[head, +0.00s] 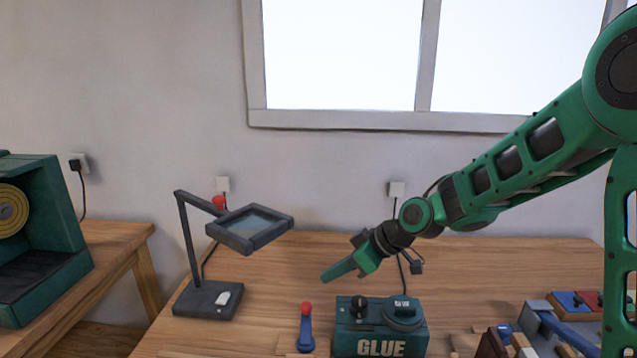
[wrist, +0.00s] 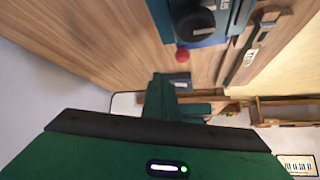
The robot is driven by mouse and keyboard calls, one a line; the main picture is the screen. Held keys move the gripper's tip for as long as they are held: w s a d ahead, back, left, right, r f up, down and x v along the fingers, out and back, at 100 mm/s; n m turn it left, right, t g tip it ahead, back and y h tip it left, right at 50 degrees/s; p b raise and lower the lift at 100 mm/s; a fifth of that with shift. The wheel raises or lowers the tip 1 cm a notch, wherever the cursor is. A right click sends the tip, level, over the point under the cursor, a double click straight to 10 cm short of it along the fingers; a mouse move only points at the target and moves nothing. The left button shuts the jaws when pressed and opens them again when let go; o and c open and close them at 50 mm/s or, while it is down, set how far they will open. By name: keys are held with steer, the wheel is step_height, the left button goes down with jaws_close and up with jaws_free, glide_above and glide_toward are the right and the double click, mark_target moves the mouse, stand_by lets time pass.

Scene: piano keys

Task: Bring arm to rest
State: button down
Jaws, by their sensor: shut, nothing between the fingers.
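My green arm (head: 530,160) reaches from the right side of the head view down toward the left, above the wooden table (head: 265,285). My gripper (head: 328,275) is at its end, shut and empty, with its fingers pointing down and left. It appears above and behind the green glue box (head: 380,340) and apart from it. In the wrist view my gripper's green fingers (wrist: 160,82) are together.
A dark magnifier lamp (head: 210,298) stands left of my gripper. Coloured blocks (head: 572,300) and tools crowd the right front. A green machine (head: 50,230) sits on another table.

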steer(key=s+d+r+m+h, duration=0.1)
steer(key=d, duration=0.3)
steer(key=s+d+m+h, duration=0.1)
steer(key=s+d+m, duration=0.1)
steer(key=d, duration=0.2)
steer(key=s+d+r+m+t+h, duration=0.1)
steer(key=s+d+m+h, duration=0.1)
steer(key=d, duration=0.2)
steer(key=shift+s+d+r, duration=0.25)
steer(key=shift+d+r, duration=0.05)
steer(key=shift+d, duration=0.05)
steer(key=s+d+r+m+g+h, duration=0.1)
steer(key=s+d+m+h, duration=0.4)
steer(key=s+d+m, duration=0.9)
steer(key=s+d+g+y, duration=0.1)
steer(key=s+d+g, duration=0.2)
steer(key=s+d, duration=0.8)
steer(key=shift+s+f, duration=0.4)
steer(key=shift+s, duration=0.85)
steer(key=shift+w+f, duration=0.25)
steer(key=shift+w, duration=0.4)
